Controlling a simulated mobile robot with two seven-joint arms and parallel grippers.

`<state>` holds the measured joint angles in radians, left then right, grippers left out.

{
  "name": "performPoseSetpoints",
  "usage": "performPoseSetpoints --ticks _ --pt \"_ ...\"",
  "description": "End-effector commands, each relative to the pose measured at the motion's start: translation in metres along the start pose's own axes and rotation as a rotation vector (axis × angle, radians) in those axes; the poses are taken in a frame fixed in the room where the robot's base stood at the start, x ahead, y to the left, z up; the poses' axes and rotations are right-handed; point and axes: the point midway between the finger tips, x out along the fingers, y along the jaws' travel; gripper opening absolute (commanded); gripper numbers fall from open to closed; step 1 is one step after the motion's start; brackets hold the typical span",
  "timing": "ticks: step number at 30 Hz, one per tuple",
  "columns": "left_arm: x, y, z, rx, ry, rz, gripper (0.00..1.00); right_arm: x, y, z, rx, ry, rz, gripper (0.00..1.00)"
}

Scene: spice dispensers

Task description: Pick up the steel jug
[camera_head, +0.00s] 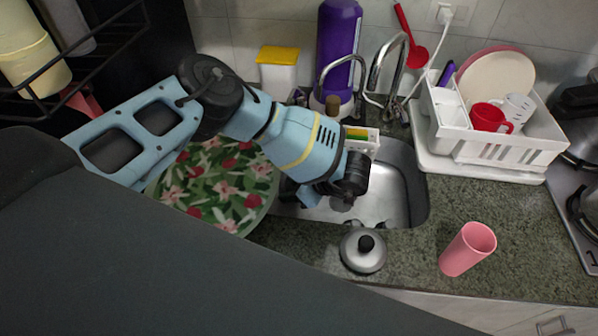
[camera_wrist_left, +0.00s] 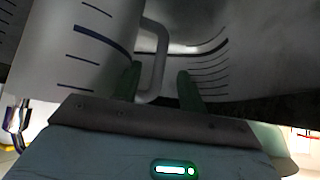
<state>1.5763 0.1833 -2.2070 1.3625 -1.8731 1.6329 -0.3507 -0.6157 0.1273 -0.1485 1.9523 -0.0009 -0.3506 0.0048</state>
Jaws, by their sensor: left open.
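In the left wrist view, a grey metal-looking vessel with dark graduation lines (camera_wrist_left: 60,65), which looks like the steel jug, fills the upper left. Its upright loop handle (camera_wrist_left: 161,55) shows between the fingers. My left gripper (camera_wrist_left: 160,85) is open, one finger on each side of the handle; I cannot tell whether they touch it. In the head view, my left gripper (camera_head: 343,204) points down at the sink's front edge, its fingers mostly hidden. A round steel lidded vessel with a black knob (camera_head: 362,262) stands just in front of it; I cannot tell whether it is the jug. My right gripper is not in view.
The steel sink (camera_head: 405,190) lies behind the gripper, with a tap (camera_head: 385,65) at its back. A pink cup (camera_head: 468,249) stands to the right. A white dish rack (camera_head: 515,150) is at back right. A floral round tray (camera_head: 220,185) lies under my left arm.

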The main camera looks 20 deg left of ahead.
Motion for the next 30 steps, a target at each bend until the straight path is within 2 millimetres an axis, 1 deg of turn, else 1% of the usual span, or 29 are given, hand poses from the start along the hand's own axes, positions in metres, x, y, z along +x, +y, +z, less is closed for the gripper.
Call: performPoseSetpoints --ticks 3,6,13,14,23,30 --pt "0.014 0.000 -0.002 -0.003 0.001 0.000 0.41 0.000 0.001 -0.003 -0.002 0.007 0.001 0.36" --pt "0.021 0.001 -0.001 -0.003 0.000 0.001 0.41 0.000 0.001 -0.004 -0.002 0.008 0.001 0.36" --pt "0.022 0.000 -0.001 -0.002 0.000 0.001 0.41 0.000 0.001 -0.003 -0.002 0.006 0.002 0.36" --pt "0.022 0.000 -0.001 -0.002 0.000 0.001 0.40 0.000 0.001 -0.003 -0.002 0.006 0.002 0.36" --pt "0.022 0.000 -0.001 -0.001 0.000 0.001 0.01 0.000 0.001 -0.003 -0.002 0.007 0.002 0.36" --pt "0.022 0.000 -0.001 -0.001 0.000 0.001 0.00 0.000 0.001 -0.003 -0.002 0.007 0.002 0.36"
